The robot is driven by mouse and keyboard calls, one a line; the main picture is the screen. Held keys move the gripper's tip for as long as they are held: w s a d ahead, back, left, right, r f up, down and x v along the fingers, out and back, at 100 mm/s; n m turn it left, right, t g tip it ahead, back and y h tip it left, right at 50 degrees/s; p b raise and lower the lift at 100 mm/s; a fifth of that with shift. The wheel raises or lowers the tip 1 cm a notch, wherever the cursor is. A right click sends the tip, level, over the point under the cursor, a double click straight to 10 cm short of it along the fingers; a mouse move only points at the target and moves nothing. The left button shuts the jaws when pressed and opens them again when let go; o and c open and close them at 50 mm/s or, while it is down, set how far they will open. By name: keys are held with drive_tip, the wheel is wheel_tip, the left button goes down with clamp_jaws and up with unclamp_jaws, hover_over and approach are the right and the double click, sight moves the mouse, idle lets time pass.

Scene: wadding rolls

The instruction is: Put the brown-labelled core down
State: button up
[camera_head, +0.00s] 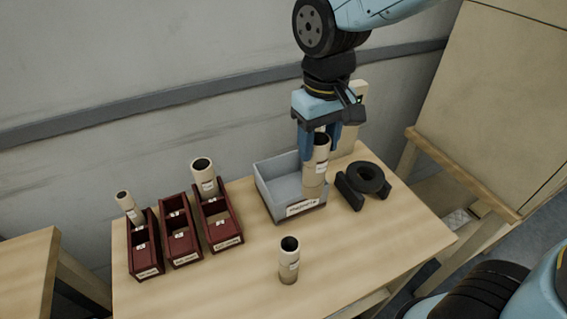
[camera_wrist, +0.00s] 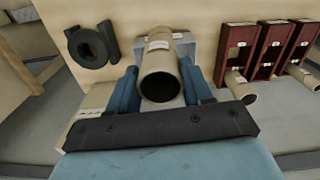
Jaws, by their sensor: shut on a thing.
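My gripper (camera_head: 318,142) is shut on a pale cardboard core (camera_head: 314,172) with a dark hollow end and a small label. The core is upright at the right side of the grey bin (camera_head: 279,196); I cannot tell whether it touches the bin. In the wrist view the held core (camera_wrist: 160,75) sits between my blue fingers, with the grey bin (camera_wrist: 191,46) behind it. Other labelled cores are a short one (camera_head: 289,262) standing at the table front, one (camera_head: 204,178) at the right red bin and one (camera_head: 130,208) at the left red bin. Label colours are too small to tell.
Three dark red bins, left (camera_head: 146,262), middle (camera_head: 181,250) and right (camera_head: 223,235), stand in a row on the wooden table (camera_head: 222,285). A black ring on a dark holder (camera_head: 368,180) is right of the grey bin. The table's front right is clear.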

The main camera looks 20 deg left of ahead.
drive_tip(key=w+a+f, duration=0.5)
drive_tip(key=a+f, duration=0.4)
drive_tip(key=f, duration=0.2)
drive_tip(key=shift+w+f, duration=0.2)
drive_tip(key=shift+f, duration=0.35)
drive_tip(key=o, duration=0.8)
wheel_tip(320, 180, up, 13)
drive_tip(key=shift+f, duration=0.15)
drive_tip(key=shift+w, duration=0.1)
idle(0.3)
